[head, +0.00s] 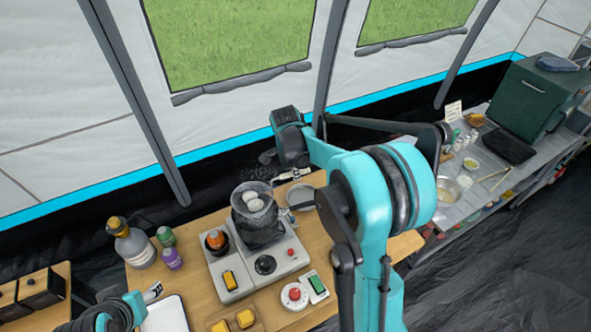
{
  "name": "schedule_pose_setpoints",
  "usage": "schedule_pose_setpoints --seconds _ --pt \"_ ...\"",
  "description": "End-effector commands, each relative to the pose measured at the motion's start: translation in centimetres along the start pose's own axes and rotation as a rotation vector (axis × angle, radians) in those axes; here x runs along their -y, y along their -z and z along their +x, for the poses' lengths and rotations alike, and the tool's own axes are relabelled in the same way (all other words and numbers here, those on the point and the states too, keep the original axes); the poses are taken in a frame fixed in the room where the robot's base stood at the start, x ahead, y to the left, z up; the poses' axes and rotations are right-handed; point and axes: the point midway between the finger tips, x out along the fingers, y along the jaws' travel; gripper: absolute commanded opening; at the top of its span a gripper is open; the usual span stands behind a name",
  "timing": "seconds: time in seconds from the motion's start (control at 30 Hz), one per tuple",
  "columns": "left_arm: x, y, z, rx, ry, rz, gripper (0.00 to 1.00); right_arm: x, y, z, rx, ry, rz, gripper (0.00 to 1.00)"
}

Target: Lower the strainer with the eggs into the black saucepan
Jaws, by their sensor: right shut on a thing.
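The strainer (243,192) is a see-through grey mesh bowl with pale eggs (254,203) in it. It is at or just above the mouth of the black saucepan (262,239), and I cannot tell how deep it sits. The saucepan stands on the rear part of a light grey hob (285,256). My right gripper (289,176) is to the right of the strainer, shut on what looks like its handle. The grip itself is small and unclear.
A brown-orange item sits on the left burner (216,241). A bottle (134,247), a green jar (166,236) and a purple jar (172,259) stand left of the hob. A red-knobbed timer (294,295) and yellow blocks (245,318) lie in front. My right arm hides the table's right part.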

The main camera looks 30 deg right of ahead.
Motion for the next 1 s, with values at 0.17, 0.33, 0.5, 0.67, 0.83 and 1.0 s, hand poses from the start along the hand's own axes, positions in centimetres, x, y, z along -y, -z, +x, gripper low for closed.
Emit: schedule_pose_setpoints --seconds 0.17,0.33,0.5,0.67,0.83,1.0 --pt "0.0 -0.6 0.8 0.000 0.000 0.000 0.55 -0.3 -0.2 1.5 0.001 0.000 0.000 0.00" --pt "0.0 -1.2 1.7 0.000 0.000 0.000 0.55 -0.5 -0.4 2.7 0.001 0.000 0.000 0.00" --pt "0.0 -1.8 2.5 0.000 0.000 0.000 0.55 -0.8 -0.6 3.9 0.001 0.000 0.000 0.00" --pt "0.0 -2.3 3.2 0.000 0.000 0.000 0.55 -1.0 -0.8 5.0 0.001 0.000 0.000 0.00" --pt "0.0 -2.9 4.0 0.000 0.000 0.000 0.55 -1.2 -0.9 6.2 0.001 0.000 0.000 0.00" --pt "0.0 -3.4 4.8 0.000 0.000 0.000 0.55 -1.5 -1.1 7.4 0.001 0.000 0.000 0.00"
